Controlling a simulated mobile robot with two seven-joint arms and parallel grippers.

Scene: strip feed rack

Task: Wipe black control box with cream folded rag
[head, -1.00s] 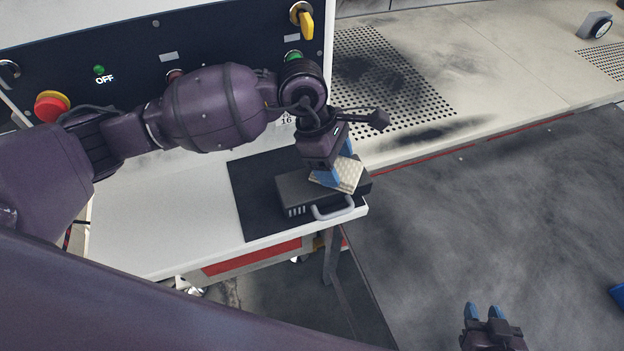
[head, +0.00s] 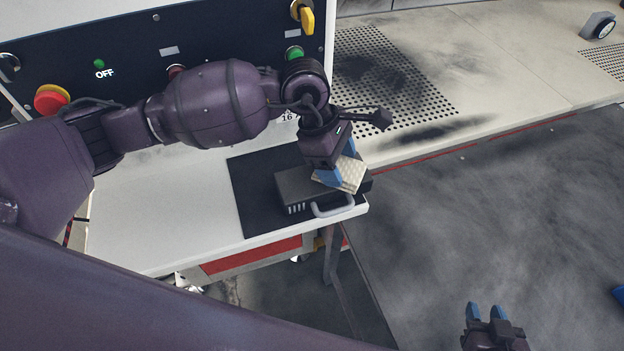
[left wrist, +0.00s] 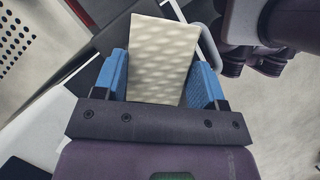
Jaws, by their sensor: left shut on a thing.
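The black control box (head: 294,190) lies flat on a black mat on the white table, with a grey handle (head: 333,208) at its front edge. My left gripper (head: 338,172) is over the box's right part, shut on the cream folded rag (head: 352,177). The rag is tilted and appears to touch the box top; the exact contact is hidden. In the left wrist view, the rag (left wrist: 162,55) sticks out between the blue fingers of my left gripper (left wrist: 160,80). My right gripper (head: 487,312) is low at the right, empty, its blue fingertips apart.
The black mat (head: 243,200) lies under the box near the table's right end. A dark panel (head: 130,50) with a red button, a yellow knob and an OFF label stands behind. A perforated, smudged bench (head: 480,70) extends to the right. The white table top (head: 150,220) is clear at left.

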